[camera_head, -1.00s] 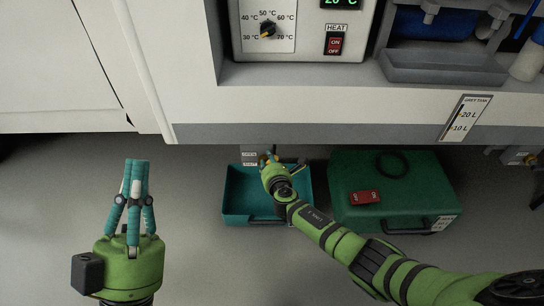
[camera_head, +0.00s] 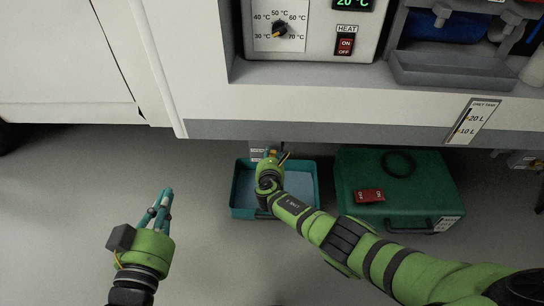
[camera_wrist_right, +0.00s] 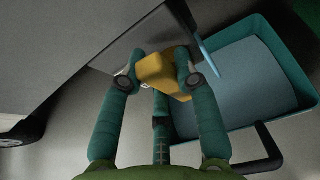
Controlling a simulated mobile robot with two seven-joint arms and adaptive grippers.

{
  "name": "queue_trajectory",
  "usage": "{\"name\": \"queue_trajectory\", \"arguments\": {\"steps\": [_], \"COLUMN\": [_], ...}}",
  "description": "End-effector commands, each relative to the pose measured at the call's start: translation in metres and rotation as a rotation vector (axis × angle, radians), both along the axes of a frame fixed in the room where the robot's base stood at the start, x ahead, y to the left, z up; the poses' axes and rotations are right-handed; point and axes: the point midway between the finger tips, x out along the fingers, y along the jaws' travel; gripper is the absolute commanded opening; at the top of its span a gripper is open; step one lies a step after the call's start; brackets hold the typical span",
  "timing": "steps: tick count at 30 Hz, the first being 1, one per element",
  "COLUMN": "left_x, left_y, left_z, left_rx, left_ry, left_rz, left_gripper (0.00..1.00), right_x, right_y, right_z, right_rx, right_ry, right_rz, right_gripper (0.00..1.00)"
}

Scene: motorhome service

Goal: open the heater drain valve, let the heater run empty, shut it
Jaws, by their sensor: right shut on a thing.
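My right gripper (camera_wrist_right: 166,72) is shut on a yellow valve handle (camera_wrist_right: 158,68) under the vehicle's lower edge. In the head view my right gripper (camera_head: 270,160) mostly hides the valve, beside a small label (camera_head: 257,153). A pale blue stream (camera_wrist_right: 210,60) shows beside the handle, above the teal tray (camera_wrist_right: 282,38). The tray, also in the head view (camera_head: 236,196), stands on the floor under the valve and holds light blue water (camera_wrist_right: 250,85). My left gripper (camera_head: 163,203) is empty, its fingers together, over bare floor.
Above is the heater panel with a temperature dial (camera_head: 280,30), a display (camera_head: 352,4) reading 20 °C and a HEAT switch (camera_head: 345,46). Floor at left is clear.

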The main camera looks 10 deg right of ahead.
Motion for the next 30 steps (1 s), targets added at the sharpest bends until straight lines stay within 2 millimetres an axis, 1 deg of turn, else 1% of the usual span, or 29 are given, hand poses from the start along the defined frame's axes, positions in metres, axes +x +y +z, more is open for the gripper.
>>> {"name": "queue_trajectory", "arguments": {"steps": [13, 14, 15, 16, 26, 30], "left_x": [-0.0002, -0.0002, -0.0002, -0.0002, 0.0002, 0.0002], "left_y": [0.0004, 0.0004, 0.0004, 0.0004, 0.0008, 0.0008], "left_z": [-0.0019, -0.0019, -0.0019, -0.0019, -0.0004, -0.0004], "left_rx": [0.001, 0.001, 0.001, 0.001, 0.002, 0.002], "left_ry": [0.008, 0.008, 0.008, 0.008, 0.002, 0.002], "left_rz": [0.002, 0.002, 0.002, 0.002, 0.002, 0.002], "left_gripper": [0.0, 0.0, 0.0, 0.0, 0.0, 0.0], "right_x": [0.0009, 0.0009, 0.0009, 0.0009, 0.0002, -0.003], "right_y": [0.0007, 0.0007, 0.0007, 0.0007, 0.0005, 0.0019], "right_z": [0.0009, 0.0009, 0.0009, 0.0008, 0.0001, 0.0005], "right_rx": [-0.01, -0.01, -0.01, -0.01, -0.009, -0.008], "right_ry": [0.001, 0.001, 0.001, 0.001, 0.003, 0.001], "right_rz": [0.002, 0.002, 0.002, 0.002, 0.001, 0.0], "right_gripper": [0.0, 0.36, 0.52, 0.57, 0.57, 0.57]}}
